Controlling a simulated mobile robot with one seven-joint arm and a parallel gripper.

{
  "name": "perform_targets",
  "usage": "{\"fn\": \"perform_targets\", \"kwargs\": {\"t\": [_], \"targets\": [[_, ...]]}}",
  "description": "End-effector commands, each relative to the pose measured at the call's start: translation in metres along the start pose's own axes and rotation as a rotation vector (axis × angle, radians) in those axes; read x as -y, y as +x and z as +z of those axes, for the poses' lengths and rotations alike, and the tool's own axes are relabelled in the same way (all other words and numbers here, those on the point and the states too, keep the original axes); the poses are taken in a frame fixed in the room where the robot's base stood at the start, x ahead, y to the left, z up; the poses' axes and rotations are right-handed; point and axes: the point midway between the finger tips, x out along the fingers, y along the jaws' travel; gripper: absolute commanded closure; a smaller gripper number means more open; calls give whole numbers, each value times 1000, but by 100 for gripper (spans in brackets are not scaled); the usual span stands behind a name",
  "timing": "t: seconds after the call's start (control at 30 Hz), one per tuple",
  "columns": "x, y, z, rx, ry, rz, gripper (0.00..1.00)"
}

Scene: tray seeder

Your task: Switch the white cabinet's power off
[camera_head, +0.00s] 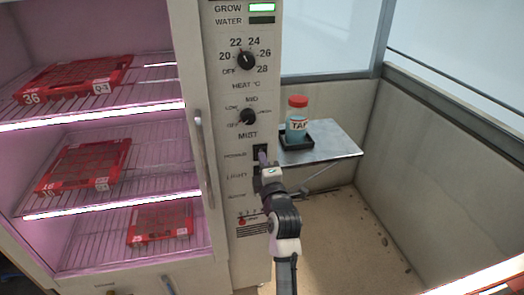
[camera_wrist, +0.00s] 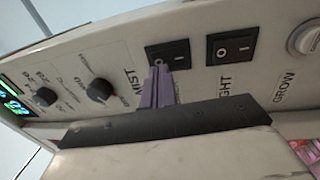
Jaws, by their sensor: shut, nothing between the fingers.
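The white cabinet (camera_head: 245,110) stands in the middle of the head view with its control panel facing me. The black power rocker switch (camera_wrist: 181,55), marked O and I, is the one nearest the MIST dial in the wrist view. It also shows in the head view (camera_head: 260,148), partly covered by my gripper. My gripper (camera_head: 263,158) is shut and empty. In the wrist view its purple fingertips (camera_wrist: 158,70) overlap the O side of the power switch. I cannot tell whether they press it. The green GROW indicator (camera_head: 262,7) is lit.
The light switch (camera_wrist: 230,47) and a round GROW button (camera_wrist: 304,40) lie beside the power switch. The heat dial (camera_head: 246,60) and mist dial (camera_head: 248,116) are above. A door handle (camera_head: 204,160) runs left of the panel. A bottle (camera_head: 297,125) stands on a side shelf (camera_head: 335,143).

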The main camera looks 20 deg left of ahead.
Motion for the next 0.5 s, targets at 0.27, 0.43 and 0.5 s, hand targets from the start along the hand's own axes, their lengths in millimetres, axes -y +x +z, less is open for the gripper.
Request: {"fn": "perform_targets", "kwargs": {"t": [0.27, 0.43, 0.5], "targets": [[0, 14, 0, 0, 1, 0, 100], [1, 14, 0, 0, 1, 0, 100], [0, 14, 0, 0, 1, 0, 100]]}}
